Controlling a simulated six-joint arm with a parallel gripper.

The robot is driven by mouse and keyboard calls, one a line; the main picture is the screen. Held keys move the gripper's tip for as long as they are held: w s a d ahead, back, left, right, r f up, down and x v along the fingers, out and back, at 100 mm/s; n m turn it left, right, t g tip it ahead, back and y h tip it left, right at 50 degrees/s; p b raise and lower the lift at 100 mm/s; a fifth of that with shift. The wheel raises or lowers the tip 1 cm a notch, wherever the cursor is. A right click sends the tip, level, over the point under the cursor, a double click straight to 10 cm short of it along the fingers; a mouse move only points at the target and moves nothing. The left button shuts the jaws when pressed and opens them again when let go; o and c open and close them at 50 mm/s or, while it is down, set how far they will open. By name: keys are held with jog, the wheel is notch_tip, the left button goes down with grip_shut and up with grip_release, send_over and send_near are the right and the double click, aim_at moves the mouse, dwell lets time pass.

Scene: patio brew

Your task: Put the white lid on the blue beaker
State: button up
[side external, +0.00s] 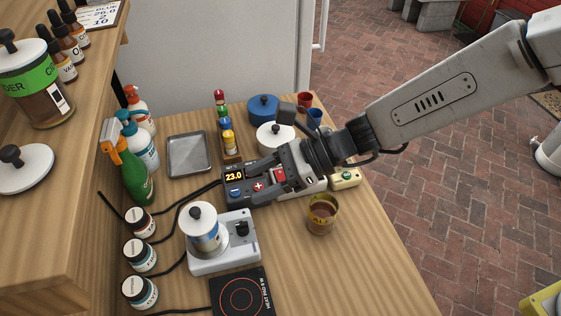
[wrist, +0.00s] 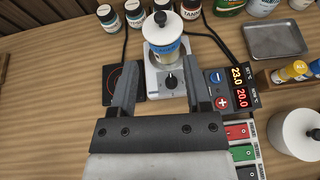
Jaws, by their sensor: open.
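A blue-marked beaker (side external: 206,240) stands upright on a white stirrer plate (side external: 243,256); it also shows in the wrist view (wrist: 167,50). A white lid (side external: 197,217) with a black knob sits on top of the beaker, looking about level; the lid also shows in the wrist view (wrist: 161,24). I cannot tell how snugly it fits. My gripper (side external: 254,182) is to the right of the beaker, apart from it and the lid. In the wrist view its two fingers (wrist: 159,62) are spread wide with nothing held between them, and the beaker stands beyond the fingertips.
A controller with red digits (side external: 235,177) lies beside my fingers. A cup of brown liquid (side external: 322,213) stands at the right. A black heat pad (side external: 241,294) is in front. Several labelled jars (side external: 140,254) and cables line the left. A white pot (side external: 276,138) stands behind my gripper.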

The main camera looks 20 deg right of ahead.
jog(key=s+d+f+n+h, duration=0.1)
jog(key=d+n+h, duration=0.3)
jog(key=d, duration=0.9)
jog(key=s+d+f+n+t+h, duration=0.1)
jog(key=s+d+n+h, duration=0.3)
jog(key=d+n, duration=0.4)
jog(key=s+d+f+n+t+h, duration=0.1)
jog(key=d+n+h, duration=0.4)
jog(key=d, duration=1.5)
jog(key=shift+s+f+n, duration=0.45)
jog(key=shift+s+n, duration=0.25)
jog(key=shift+s, duration=0.15)
